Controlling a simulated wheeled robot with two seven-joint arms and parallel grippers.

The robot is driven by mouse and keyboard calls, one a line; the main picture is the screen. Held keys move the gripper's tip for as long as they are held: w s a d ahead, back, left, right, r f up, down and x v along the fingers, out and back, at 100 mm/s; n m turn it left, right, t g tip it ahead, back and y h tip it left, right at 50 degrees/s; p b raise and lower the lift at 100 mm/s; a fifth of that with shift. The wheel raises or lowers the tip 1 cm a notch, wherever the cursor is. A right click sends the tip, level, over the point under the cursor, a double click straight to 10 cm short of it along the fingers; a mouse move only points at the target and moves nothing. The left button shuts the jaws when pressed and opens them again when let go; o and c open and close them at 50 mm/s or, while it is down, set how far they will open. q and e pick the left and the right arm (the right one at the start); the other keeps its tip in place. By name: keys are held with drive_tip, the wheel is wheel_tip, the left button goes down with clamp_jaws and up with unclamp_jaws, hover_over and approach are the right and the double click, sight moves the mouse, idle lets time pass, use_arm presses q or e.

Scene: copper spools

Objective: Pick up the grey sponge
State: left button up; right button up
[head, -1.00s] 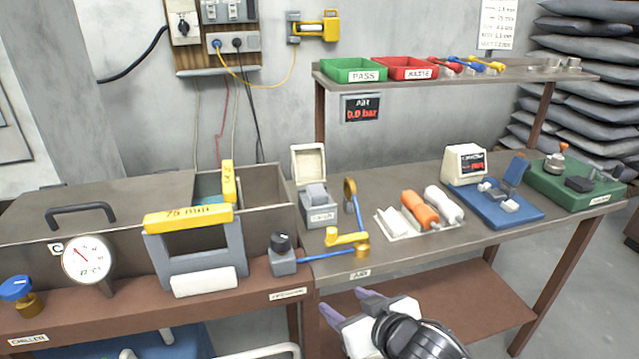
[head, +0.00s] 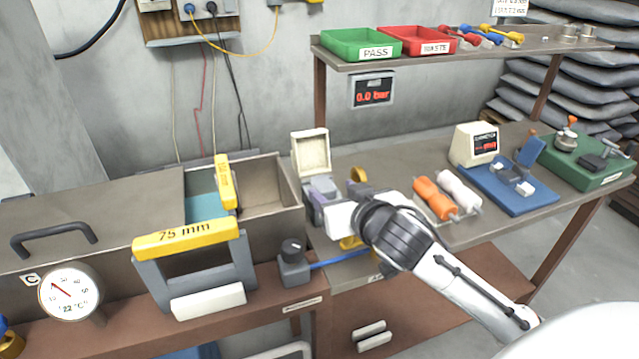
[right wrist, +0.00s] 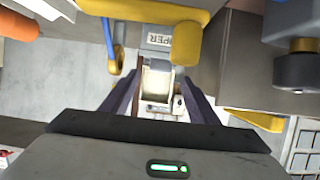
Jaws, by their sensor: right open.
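A soft-looking grey block (head: 324,186), which looks like the grey sponge, sits in a small box with a raised cream lid (head: 311,152) on the right-hand bench. My right gripper (head: 316,204) is at the front of this box, and its hand hides much of the box. In the right wrist view the two dark fingers (right wrist: 158,78) are apart, with a pale piece of the box area between them. I cannot tell there whether the sponge is between the fingers. My left gripper is not in view.
A yellow-handled frame (head: 185,238) and a black-knobbed block (head: 293,262) stand to the left. Orange (head: 434,198) and white (head: 459,190) rolls lie to the right. A shelf with a green tray (head: 352,45) and a red tray (head: 415,41) is above.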

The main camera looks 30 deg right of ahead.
sight(326, 186)
drive_tip(key=shift+p+x, duration=0.35)
drive_tip(key=shift+x, duration=3)
drive_tip(key=shift+f, duration=0.1)
drive_tip(key=c, duration=1.1)
